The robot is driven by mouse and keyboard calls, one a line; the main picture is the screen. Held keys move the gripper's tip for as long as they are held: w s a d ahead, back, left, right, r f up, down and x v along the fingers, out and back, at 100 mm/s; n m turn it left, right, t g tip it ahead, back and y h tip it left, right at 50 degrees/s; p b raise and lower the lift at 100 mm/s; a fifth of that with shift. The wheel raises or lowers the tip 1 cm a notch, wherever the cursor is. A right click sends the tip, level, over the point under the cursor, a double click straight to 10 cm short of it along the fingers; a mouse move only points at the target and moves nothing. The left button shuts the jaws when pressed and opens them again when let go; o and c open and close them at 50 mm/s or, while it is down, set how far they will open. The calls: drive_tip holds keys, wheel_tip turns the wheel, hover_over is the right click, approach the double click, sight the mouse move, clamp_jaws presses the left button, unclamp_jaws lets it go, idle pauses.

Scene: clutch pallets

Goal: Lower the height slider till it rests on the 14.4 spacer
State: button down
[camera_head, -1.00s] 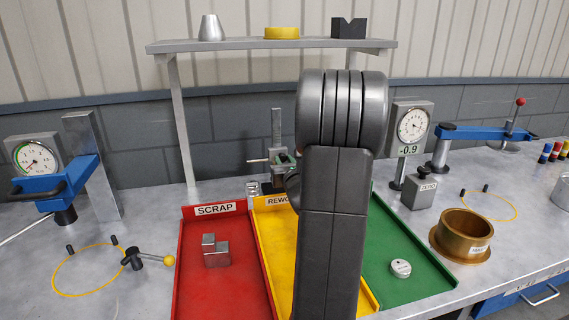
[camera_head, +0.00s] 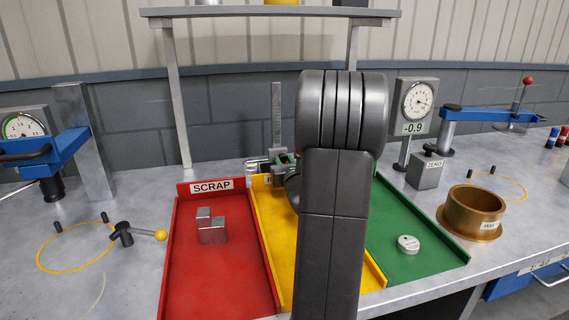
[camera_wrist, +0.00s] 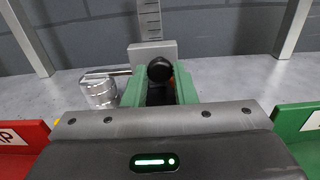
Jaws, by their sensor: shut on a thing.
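The height gauge's ruled column (camera_head: 276,108) stands upright behind the yellow tray; it also shows in the wrist view (camera_wrist: 149,20). The slider (camera_wrist: 151,50) is low on it, with a thin arm (camera_wrist: 108,73) reaching left over a silver round spacer stack (camera_wrist: 99,91). The arm is very close to the stack's top; I cannot tell whether they touch. The stack is small in the head view (camera_head: 252,167), and no size marking is legible. My gripper (camera_wrist: 159,88), with green fingers, is shut on the slider's black knob (camera_wrist: 160,68). My arm hides part of this in the head view.
A red SCRAP tray (camera_head: 178,270) with a stepped metal block is left, the yellow tray (camera_head: 283,272) in the middle, a green tray (camera_head: 440,255) with a round part right. A dial stand (camera_head: 417,105) reads -0.9. A brass ring (camera_head: 474,210) stands beyond the green tray.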

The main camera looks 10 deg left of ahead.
drive_tip(key=c, duration=1.2)
unclamp_jaws()
drive_tip(key=v, duration=1.4)
drive_tip(key=shift+b, duration=0.4)
drive_tip(key=x, duration=1.3)
drive_tip(key=shift+w+a+p, duration=0.15)
drive_tip(key=shift+w+p, duration=0.15)
drive_tip(key=shift+p, duration=0.1)
drive_tip(key=shift+w+a+r+p, duration=0.1)
drive_tip(key=shift+w+r+p, duration=0.15)
drive_tip(key=shift+p, duration=0.05)
drive_tip(key=shift+s+r, duration=0.15)
drive_tip(key=shift+r, duration=0.15)
drive_tip(key=shift+f, duration=0.1)
